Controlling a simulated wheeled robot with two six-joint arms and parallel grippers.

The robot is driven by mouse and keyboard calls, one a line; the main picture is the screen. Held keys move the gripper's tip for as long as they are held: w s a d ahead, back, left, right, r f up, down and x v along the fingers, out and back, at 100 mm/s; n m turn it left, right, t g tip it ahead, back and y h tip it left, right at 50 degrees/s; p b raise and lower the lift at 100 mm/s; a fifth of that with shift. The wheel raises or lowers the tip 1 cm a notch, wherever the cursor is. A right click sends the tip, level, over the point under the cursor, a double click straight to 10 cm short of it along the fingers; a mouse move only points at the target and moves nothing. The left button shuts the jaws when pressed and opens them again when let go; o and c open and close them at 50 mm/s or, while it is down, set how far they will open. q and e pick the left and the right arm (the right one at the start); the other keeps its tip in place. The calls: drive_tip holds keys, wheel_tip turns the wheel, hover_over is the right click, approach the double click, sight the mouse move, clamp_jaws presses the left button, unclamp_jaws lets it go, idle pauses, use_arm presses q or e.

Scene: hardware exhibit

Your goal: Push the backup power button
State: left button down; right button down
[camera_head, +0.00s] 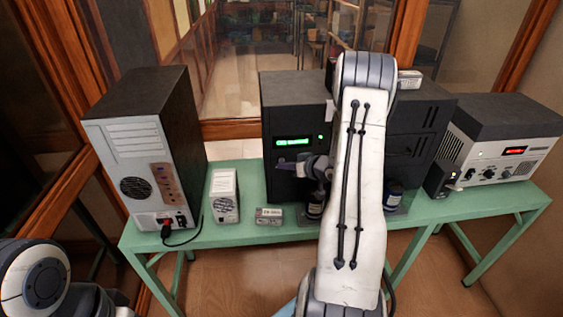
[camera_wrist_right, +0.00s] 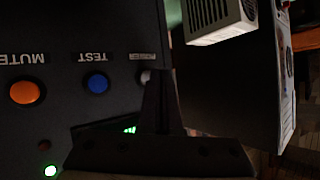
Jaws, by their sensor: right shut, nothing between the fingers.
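The backup power unit (camera_head: 283,105) is a black box with a green lit display, standing on the green table. In the right wrist view its dark front panel (camera_wrist_right: 60,35) appears upside down, with an orange MUTE button (camera_wrist_right: 24,92), a blue TEST button (camera_wrist_right: 97,83) and a pale grey button (camera_wrist_right: 147,76) under a label that seems to read POWER. My right gripper (camera_wrist_right: 160,75) is shut and empty, its tip overlapping the grey button in that view. I cannot tell whether it touches. In the head view the right gripper (camera_head: 284,167) is before the unit's front. My left gripper is out of view.
A computer tower (camera_head: 122,150), a small white box (camera_head: 224,195) and a small grey box (camera_head: 269,216) stand left on the green table (camera_head: 255,236). A white device with a red display (camera_head: 505,150) stands right. My right arm hides part of the middle.

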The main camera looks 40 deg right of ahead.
drive_tip(key=s+a, duration=0.3)
drive_tip(key=s, duration=0.2)
idle(0.6)
idle(0.3)
drive_tip(key=w+a+r+n+g, duration=0.3)
drive_tip(key=w+a, duration=0.1)
drive_tip(key=a, duration=0.6)
drive_tip(key=s+a+r+n+g+h+b, duration=0.1)
drive_tip(key=s+a+r, duration=0.1)
drive_tip(key=a, duration=0.4)
drive_tip(key=s+a+r+g, duration=0.1)
drive_tip(key=s+a+g, duration=0.1)
drive_tip(key=a, duration=0.4)
drive_tip(key=s+a+r+n+g, duration=0.2)
drive_tip(key=s+a, duration=0.5)
drive_tip(key=s, duration=0.5)
drive_tip(key=s+a+r+n+g, duration=0.2)
drive_tip(key=s+a+g, duration=0.2)
drive_tip(key=s+a, duration=0.4)
drive_tip(key=s, duration=0.5)
drive_tip(key=shift+r+n+y+b, duration=0.2)
drive_tip(key=shift+n+y+b, duration=0.2)
drive_tip(key=shift+a, duration=0.1)
